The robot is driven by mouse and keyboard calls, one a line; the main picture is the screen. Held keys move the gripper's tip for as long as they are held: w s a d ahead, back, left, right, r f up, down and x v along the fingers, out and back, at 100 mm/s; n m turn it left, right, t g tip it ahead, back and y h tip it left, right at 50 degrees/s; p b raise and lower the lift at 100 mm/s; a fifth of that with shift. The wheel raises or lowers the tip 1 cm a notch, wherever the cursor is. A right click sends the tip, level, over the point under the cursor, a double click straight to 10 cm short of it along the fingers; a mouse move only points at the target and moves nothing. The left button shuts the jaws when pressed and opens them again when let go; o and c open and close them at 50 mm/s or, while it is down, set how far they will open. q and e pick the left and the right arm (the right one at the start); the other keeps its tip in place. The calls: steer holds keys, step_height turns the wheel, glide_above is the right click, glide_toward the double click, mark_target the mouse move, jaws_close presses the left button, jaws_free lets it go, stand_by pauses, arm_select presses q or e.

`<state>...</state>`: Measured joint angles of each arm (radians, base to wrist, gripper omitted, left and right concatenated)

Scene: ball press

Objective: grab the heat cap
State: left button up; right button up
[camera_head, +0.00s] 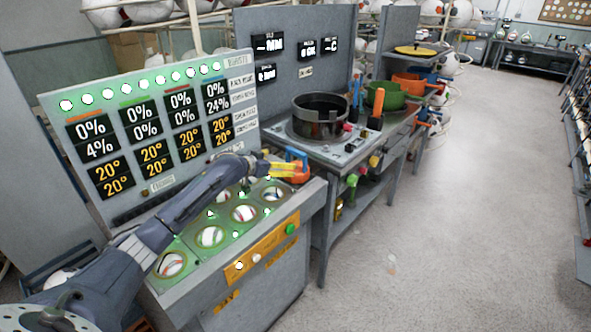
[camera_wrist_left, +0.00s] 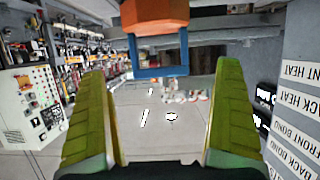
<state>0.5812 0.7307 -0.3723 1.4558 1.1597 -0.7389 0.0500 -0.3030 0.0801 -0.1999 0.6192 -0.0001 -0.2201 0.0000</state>
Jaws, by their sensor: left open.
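No part is labelled heat cap; an orange part with a blue loop handle (camera_head: 298,156) stands at the right end of the press bench and may be it. In the left wrist view the orange block (camera_wrist_left: 155,15) is at the top, with its blue loop (camera_wrist_left: 158,72) hanging in the gap near the fingertips. My left gripper (camera_head: 284,168) has yellow fingers and is at this orange part. In the wrist view its fingers (camera_wrist_left: 165,75) are wide apart, with nothing clamped. I cannot tell whether they touch the loop. My right gripper is out of view.
A display panel (camera_head: 150,125) rises behind the bench, whose top (camera_head: 190,243) holds several balls in round recesses. To the right, a black round pot (camera_head: 320,118), a green bowl (camera_head: 385,97) and an orange bowl (camera_head: 408,82) stand on further stations. The floor (camera_head: 440,220) at right is clear.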

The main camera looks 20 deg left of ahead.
arm_select(q)
glide_toward(296, 162)
steer(key=shift+w+d+f, duration=0.2)
steer(key=shift+w+d, duration=0.9)
steer(key=shift+w, duration=0.15)
steer(key=shift+w+d+f, duration=0.2)
steer(key=shift+w+d, duration=0.9)
steer(key=shift+w, duration=0.15)
steer(key=c, duration=1.3)
steer(key=shift+r, duration=0.15)
steer(key=shift+c, duration=0.2)
